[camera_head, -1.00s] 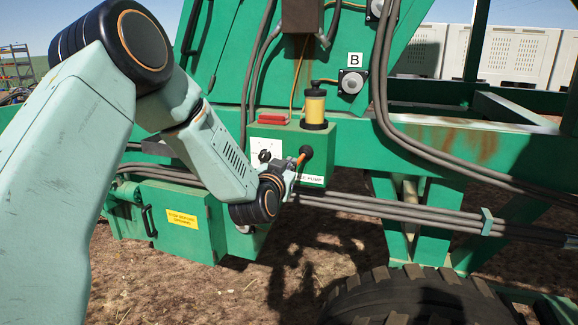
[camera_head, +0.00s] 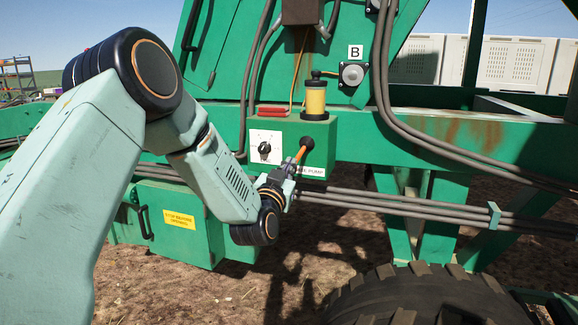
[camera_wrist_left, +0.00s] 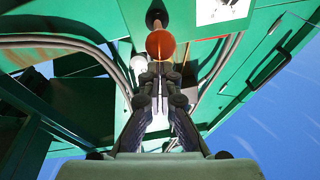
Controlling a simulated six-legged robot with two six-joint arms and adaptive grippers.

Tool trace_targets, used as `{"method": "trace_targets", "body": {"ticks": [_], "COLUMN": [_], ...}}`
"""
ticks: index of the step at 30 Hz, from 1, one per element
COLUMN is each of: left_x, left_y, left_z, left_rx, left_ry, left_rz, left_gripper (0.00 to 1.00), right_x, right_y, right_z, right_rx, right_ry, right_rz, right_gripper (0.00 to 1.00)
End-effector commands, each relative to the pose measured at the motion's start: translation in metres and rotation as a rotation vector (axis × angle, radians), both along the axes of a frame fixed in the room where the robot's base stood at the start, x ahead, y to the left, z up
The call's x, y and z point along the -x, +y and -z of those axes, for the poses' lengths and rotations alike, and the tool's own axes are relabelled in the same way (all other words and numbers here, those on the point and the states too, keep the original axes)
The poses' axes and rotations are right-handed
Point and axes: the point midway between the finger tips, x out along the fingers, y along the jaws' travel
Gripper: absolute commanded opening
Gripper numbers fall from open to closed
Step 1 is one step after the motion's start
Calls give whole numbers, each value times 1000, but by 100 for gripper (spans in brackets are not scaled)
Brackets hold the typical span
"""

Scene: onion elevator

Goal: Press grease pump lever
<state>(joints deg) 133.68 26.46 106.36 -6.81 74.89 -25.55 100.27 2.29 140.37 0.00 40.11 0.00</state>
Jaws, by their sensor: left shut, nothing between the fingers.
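The grease pump lever (camera_head: 300,155) is a short orange handle with a black base, sticking out of the front of the green pump box (camera_head: 321,135). In the left wrist view its rounded orange end (camera_wrist_left: 160,43) faces me, with the black base behind it. My left gripper (camera_head: 290,174) is shut and empty, just below the lever's outer end. In the left wrist view its closed fingertips (camera_wrist_left: 158,68) sit right under the orange end; whether they touch it I cannot tell. My right gripper is not in view.
A yellow grease reservoir (camera_head: 315,100) stands on the box beside a red block (camera_head: 271,110). A white panel with a black knob (camera_head: 265,147) is left of the lever. Grey hoses (camera_head: 400,205) run below, and a large tire (camera_head: 430,297) stands lower right.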

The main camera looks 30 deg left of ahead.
Motion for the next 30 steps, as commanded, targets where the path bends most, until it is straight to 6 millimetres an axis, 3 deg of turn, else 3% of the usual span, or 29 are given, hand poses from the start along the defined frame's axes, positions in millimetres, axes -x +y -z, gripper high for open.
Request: {"method": "trace_targets", "body": {"ticks": [1,15,30], "left_x": [0,-6,-12], "left_y": [0,1,3], "left_z": [14,47,60], "left_rx": [-5,-48,-69], "left_ry": [-15,-197,-290], "left_rz": [1,1,1], "left_gripper": [0,0,0], "right_x": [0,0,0], "right_y": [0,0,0], "right_z": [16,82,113], "right_rx": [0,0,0], "right_ry": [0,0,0], "right_rz": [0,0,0], "right_gripper": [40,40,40]}}
